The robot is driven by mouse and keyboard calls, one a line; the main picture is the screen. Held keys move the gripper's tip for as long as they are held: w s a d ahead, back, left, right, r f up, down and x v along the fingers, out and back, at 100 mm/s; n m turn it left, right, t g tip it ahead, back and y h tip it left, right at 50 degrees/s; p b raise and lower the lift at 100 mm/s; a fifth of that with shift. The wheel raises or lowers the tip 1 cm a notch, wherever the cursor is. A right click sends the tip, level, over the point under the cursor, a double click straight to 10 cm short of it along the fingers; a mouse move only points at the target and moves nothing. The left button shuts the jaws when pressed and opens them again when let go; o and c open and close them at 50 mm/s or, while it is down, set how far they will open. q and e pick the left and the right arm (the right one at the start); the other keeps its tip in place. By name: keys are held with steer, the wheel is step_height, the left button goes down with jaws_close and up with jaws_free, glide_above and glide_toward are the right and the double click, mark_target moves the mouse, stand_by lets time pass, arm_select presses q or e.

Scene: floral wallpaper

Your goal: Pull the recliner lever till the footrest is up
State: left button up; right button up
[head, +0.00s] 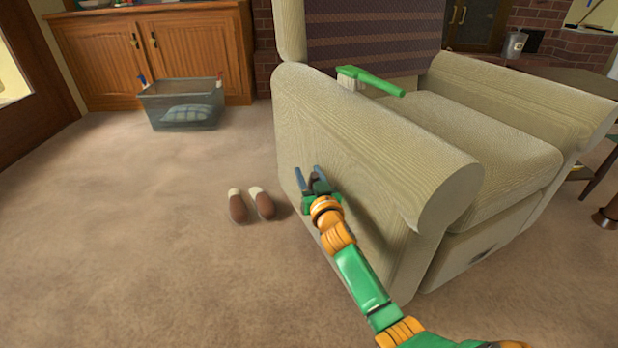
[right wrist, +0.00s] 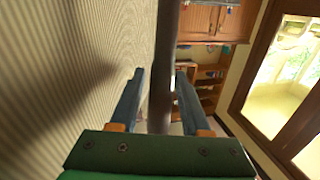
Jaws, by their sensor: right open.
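The beige recliner (head: 345,150) stands with its side towards me. Its front panel (head: 475,255) hangs flat under the seat, so the footrest is down. The lever (right wrist: 168,50) is a dark bar beside the striped upholstery in the right wrist view. My right gripper (head: 309,174) is at the recliner's side, low on the armrest panel. In the right wrist view its open fingers (right wrist: 160,76) stand on either side of the lever, with gaps showing. In the head view the gripper mostly hides the lever. My left gripper is out of view.
A green brush (head: 385,83) lies on the recliner's near armrest. Brown slippers (head: 250,205) sit on the carpet left of my gripper. A grey bin (head: 182,122) stands before the wooden cabinet (head: 200,60). The carpet at the left is clear.

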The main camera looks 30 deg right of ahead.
jaws_close()
stand_by(1.3)
